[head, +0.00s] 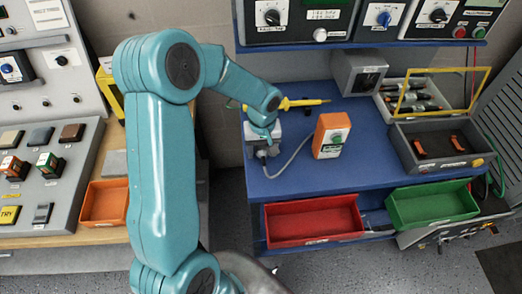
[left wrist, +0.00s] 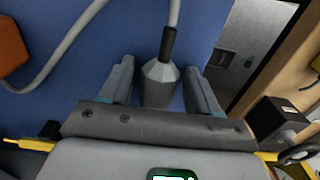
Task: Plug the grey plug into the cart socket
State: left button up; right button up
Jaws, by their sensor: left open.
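The grey plug (left wrist: 160,84) lies between the two spread fingers of my left gripper (left wrist: 160,92) in the left wrist view. A gap shows on each side of it, so the fingers are not closed on it. Its dark collar and grey cable run up and away from me. In the head view my left gripper (head: 262,152) is low at the left edge of the blue cart top, and the plug is mostly hidden under it. The grey cable (head: 291,160) curves right toward an orange box (head: 332,136). I cannot make out the cart socket. My right gripper is not in view.
Behind the gripper lies a yellow probe (head: 303,103). A grey box (head: 358,72), a case with a yellow frame (head: 430,92) and a grey tray (head: 440,142) stand right. Red (head: 313,219) and green (head: 432,204) bins hang in front. The left bench carries a switch panel (head: 50,185).

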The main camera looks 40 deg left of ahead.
aim_at(262, 148)
pick_arm(q)
jog(key=shift+c, duration=0.3)
jog(key=shift+a, duration=0.1)
jog(key=c, duration=0.8)
jog(key=shift+r, duration=0.15)
jog(key=shift+r+p, duration=1.75)
jog(key=shift+r, duration=1.2)
jog(key=shift+w+f, duration=0.1)
jog(key=shift+s, duration=0.2)
